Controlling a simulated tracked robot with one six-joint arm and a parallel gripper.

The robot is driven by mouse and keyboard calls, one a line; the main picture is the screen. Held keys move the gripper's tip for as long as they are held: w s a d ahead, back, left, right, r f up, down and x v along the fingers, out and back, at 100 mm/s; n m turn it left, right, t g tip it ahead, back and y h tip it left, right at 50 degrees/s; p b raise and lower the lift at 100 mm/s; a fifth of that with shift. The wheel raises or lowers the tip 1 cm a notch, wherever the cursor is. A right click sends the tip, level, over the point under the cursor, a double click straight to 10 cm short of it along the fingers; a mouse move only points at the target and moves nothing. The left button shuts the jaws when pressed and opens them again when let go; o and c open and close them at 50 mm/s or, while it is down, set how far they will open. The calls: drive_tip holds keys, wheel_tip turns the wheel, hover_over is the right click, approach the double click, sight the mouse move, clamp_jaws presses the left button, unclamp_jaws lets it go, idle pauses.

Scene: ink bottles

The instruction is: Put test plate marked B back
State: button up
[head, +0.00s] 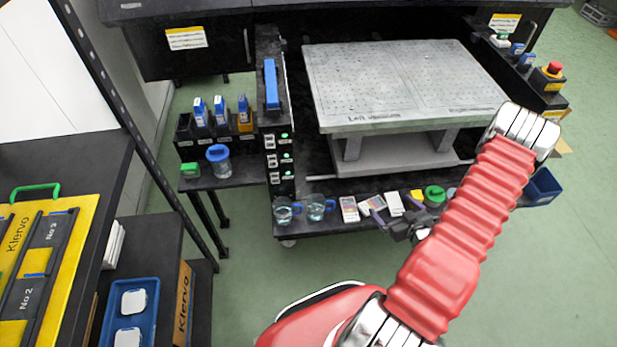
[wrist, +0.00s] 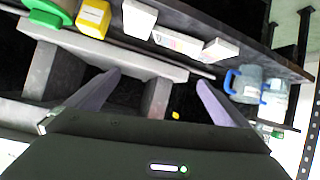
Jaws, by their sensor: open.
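Several small pale plates or cards stand in a row on the front ledge of the black bench: one with coloured patches (head: 349,209), and another, whiter one (head: 394,204). In the wrist view a white block (wrist: 139,18), a flat one with a pinkish face (wrist: 177,41) and another white one (wrist: 220,51) show beyond the fingertips. No letter B is readable on any of them. My gripper (head: 394,214) is open at the ledge's front; it also shows in the wrist view (wrist: 159,80), its purple fingers apart with nothing held between them.
Two blue-handled beakers (head: 284,211) stand left of the plates; a yellow block (head: 417,195) and a green-lidded jar (head: 434,196) stand right. A grey perforated platform (head: 400,80) rises behind. A side shelf (head: 215,180) holds ink bottles.

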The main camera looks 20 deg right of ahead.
drive_tip(key=w+r+n+g+h, duration=0.15)
drive_tip(key=w+r, duration=0.25)
drive_tip(key=r, duration=0.4)
drive_tip(key=w+r+g+y, duration=0.1)
drive_tip(key=w+r+g, duration=0.1)
drive_tip(key=w+r, duration=0.45)
drive_tip(key=a+r+g+h, duration=0.1)
drive_tip(key=a+r, duration=0.4)
drive_tip(key=r, duration=0.3)
drive_tip(key=a+r, duration=0.4)
drive_tip(key=r, duration=0.4)
drive_tip(key=s+a+r+y, duration=0.1)
drive_tip(key=s+a+r, duration=0.4)
drive_tip(key=a, duration=0.4)
drive_tip(key=s+a+r+m+g+y, duration=0.1)
drive_tip(key=s+a+r, duration=0.4)
drive_tip(key=s+a, duration=0.3)
drive_tip(key=s+a+r+g+y, duration=0.1)
drive_tip(key=s+a+r, duration=0.4)
drive_tip(key=s+a, duration=0.2)
drive_tip(key=a, duration=0.2)
drive_tip(key=shift+a+y, duration=0.35)
drive_tip(key=shift+a, duration=0.05)
